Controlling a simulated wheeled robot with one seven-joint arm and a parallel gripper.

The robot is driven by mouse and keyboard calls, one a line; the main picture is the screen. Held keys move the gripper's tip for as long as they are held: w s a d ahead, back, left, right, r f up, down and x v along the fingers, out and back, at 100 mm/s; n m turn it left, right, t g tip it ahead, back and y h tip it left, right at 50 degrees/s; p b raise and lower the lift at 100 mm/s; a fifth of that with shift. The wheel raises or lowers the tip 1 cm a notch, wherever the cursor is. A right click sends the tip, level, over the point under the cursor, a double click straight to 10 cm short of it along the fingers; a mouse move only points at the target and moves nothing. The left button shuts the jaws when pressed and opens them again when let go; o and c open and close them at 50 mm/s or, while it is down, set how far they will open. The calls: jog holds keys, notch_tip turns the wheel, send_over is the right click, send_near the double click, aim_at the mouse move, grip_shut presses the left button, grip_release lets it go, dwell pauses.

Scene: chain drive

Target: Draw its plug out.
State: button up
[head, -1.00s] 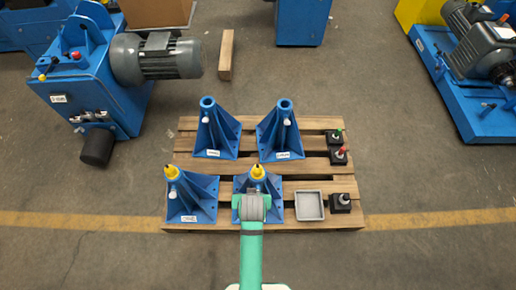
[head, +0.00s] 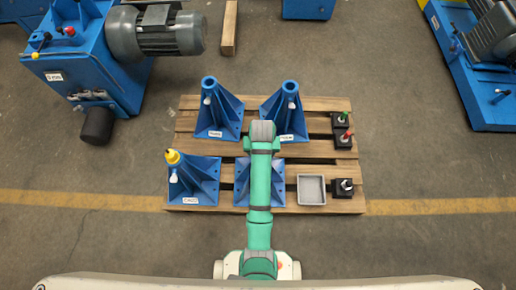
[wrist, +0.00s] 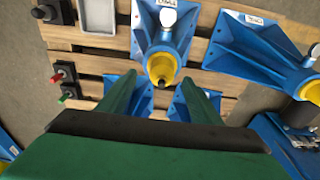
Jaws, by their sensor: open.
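Blue ribbed stands stand on a pallet. The front middle stand (head: 241,190) is mostly hidden by my arm in the head view. In the wrist view, its yellow plug (wrist: 162,66) sits in its top, with a dark tip, and a white knob (wrist: 168,17) on its side. My gripper (wrist: 164,92) is open and empty, its green fingers spread to either side just short of the plug, seemingly not touching it. The front left stand (head: 198,183) has a yellow plug (head: 172,156) too. The back left stand (head: 214,115) and back right stand (head: 284,110) show no yellow plug.
On the wooden pallet (head: 328,104), a grey tray (head: 312,190) lies right of my arm. A blue motor machine (head: 85,60) stands at left.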

jog(key=f, duration=0.4)
jog(key=shift+w+a+f, duration=0.15)
jog(key=shift+w+f, duration=0.15)
jog(key=shift+f, duration=0.05)
jog(key=shift+w+f, duration=0.1)
jog(key=shift+f, duration=0.3)
jog(key=shift+w, duration=0.15)
